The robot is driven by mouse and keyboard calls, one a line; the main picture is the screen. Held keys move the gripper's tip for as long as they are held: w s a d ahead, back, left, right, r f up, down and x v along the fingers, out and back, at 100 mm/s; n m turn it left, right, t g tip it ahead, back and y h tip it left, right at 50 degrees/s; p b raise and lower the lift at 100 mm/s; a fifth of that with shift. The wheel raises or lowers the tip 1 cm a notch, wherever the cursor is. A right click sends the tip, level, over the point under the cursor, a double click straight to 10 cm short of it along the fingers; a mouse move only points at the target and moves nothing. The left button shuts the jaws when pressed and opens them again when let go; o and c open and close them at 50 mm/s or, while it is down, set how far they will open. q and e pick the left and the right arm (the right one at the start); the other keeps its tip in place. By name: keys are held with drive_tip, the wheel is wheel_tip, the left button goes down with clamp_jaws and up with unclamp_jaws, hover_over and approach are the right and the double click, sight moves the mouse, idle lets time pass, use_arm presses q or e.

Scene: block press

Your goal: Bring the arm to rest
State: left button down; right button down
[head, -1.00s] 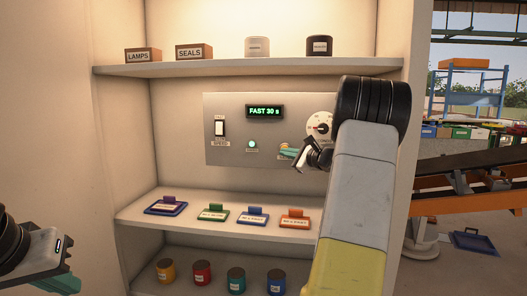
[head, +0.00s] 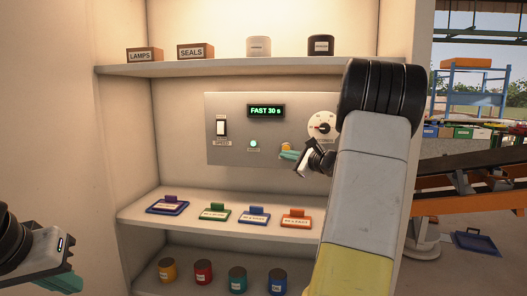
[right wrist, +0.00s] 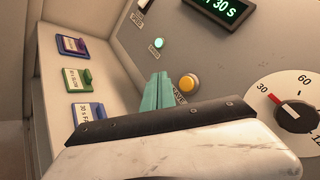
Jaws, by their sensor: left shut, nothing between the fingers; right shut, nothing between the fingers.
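My right gripper (head: 289,155) is shut and empty in front of the grey control panel (head: 232,105). In the right wrist view its teal fingers (right wrist: 154,93) are together, beside the yellow round button (right wrist: 188,84); I cannot tell the exact gap to the panel. The button also shows in the head view (head: 287,147), just above the fingertips. My left gripper (head: 66,283) is shut and empty at the lower left, away from the shelves. The display (head: 266,111) reads "FAST 30 s". The green lamp (head: 253,143) is lit.
The panel also carries a switch (head: 221,128) and a white dial (head: 321,124) with its red pointer near 30. Labelled boxes and jars stand on the upper shelf (head: 230,67). Coloured tagged plates lie on the middle shelf (head: 135,213), with several jars below.

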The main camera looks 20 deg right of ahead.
drive_tip(key=s+a+n+g+y, duration=0.2)
drive_tip(key=s+a+n+g, duration=0.3)
drive_tip(key=a, duration=0.7)
drive_tip(key=s+a+n+g+y, duration=0.2)
drive_tip(key=s+a+n, duration=0.45)
drive_tip(key=a, duration=0.55)
drive_tip(key=s+a+f+n+g+h, duration=0.1)
drive_tip(key=s+f+n+h, duration=0.2)
drive_tip(key=s+n, duration=0.3)
drive_tip(key=s+a+f+n+g+h, duration=0.2)
drive_tip(key=s+n, duration=0.4)
drive_tip(key=s, duration=0.9)
wheel_tip(320, 180, down, 2)
drive_tip(key=shift+s+a+f+h, duration=0.2)
drive_tip(key=shift+s+h, duration=0.15)
drive_tip(key=shift+h, duration=0.15)
drive_tip(key=shift+n, duration=0.25)
